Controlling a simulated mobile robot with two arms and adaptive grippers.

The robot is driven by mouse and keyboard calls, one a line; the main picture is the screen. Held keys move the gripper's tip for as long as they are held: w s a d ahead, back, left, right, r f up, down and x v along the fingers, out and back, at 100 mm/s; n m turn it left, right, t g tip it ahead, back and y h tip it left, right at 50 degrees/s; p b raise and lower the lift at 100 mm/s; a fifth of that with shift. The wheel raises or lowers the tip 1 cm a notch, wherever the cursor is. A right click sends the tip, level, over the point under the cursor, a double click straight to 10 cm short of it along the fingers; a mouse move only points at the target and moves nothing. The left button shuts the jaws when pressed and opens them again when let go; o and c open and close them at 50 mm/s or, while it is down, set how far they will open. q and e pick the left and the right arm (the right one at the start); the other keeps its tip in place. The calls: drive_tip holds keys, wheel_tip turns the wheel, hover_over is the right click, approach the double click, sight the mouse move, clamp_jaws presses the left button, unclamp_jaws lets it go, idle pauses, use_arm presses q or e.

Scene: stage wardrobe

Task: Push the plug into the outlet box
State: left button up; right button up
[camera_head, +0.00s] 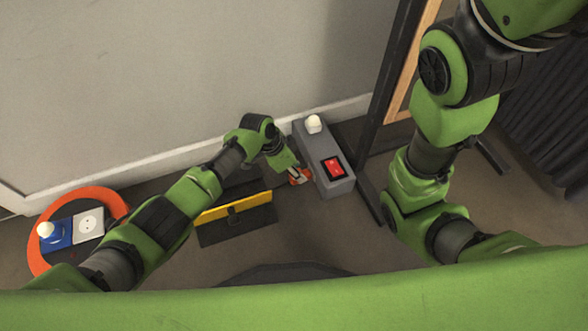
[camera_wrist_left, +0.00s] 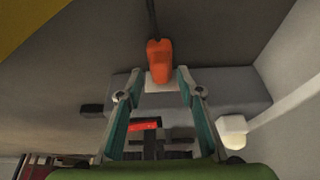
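The grey outlet box (camera_head: 309,146) stands on the floor by the wall, with a red switch (camera_head: 334,167) and a white knob (camera_head: 313,123) on top. It also shows in the left wrist view (camera_wrist_left: 240,88). The orange plug (camera_wrist_left: 157,62) with a dark cable is at the box's side, its front end against a pale plate (camera_wrist_left: 162,88). How deep it sits I cannot tell. My left gripper (camera_wrist_left: 161,70) has its fingers apart, one on each side of the plug, with gaps visible. In the head view the left gripper (camera_head: 293,172) is beside the box. My right gripper is out of view.
A dark toolbox with a yellow edge (camera_head: 235,207) is on the floor just left of the box. An orange ring (camera_head: 37,254) surrounds a white socket (camera_head: 90,224) and a blue unit (camera_head: 57,234) at far left. A dark frame (camera_head: 392,70) stands close to the right.

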use_arm(q)
drive_tip(key=shift+a+r, duration=0.1)
drive_tip(key=shift+a, duration=0.05)
drive_tip(key=v, duration=1.1)
drive_tip(key=shift+r, duration=0.4)
drive_tip(key=shift+a, duration=0.1)
